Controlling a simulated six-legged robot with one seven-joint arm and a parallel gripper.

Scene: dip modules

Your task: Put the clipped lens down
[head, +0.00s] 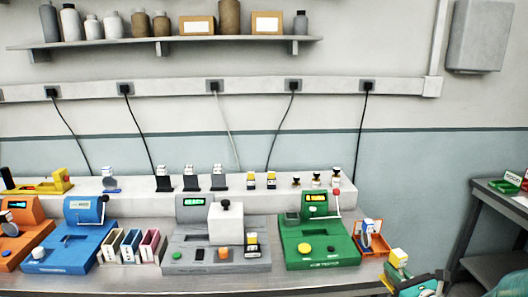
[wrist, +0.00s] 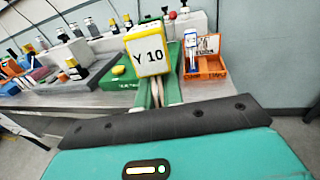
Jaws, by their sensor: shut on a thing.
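My gripper (wrist: 157,95) is shut on a white block with yellow edges, marked "Y 10" (wrist: 149,54), which I take to be the clipped lens. It is held up in front of the fingers, tilted in the wrist view. In the head view, the lens (head: 399,256) shows at the top of my gripper (head: 400,272), at the lower right, just off the bench's right end. How the fingers grip it is partly hidden behind the block.
An orange open box (head: 378,246) holding a blue-and-white item stands at the bench's right end. Left of it is a green tester (head: 325,247), then a grey press (head: 190,255), coloured slots (head: 130,245) and a blue station (head: 75,250). A dark side table (head: 492,215) stands right.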

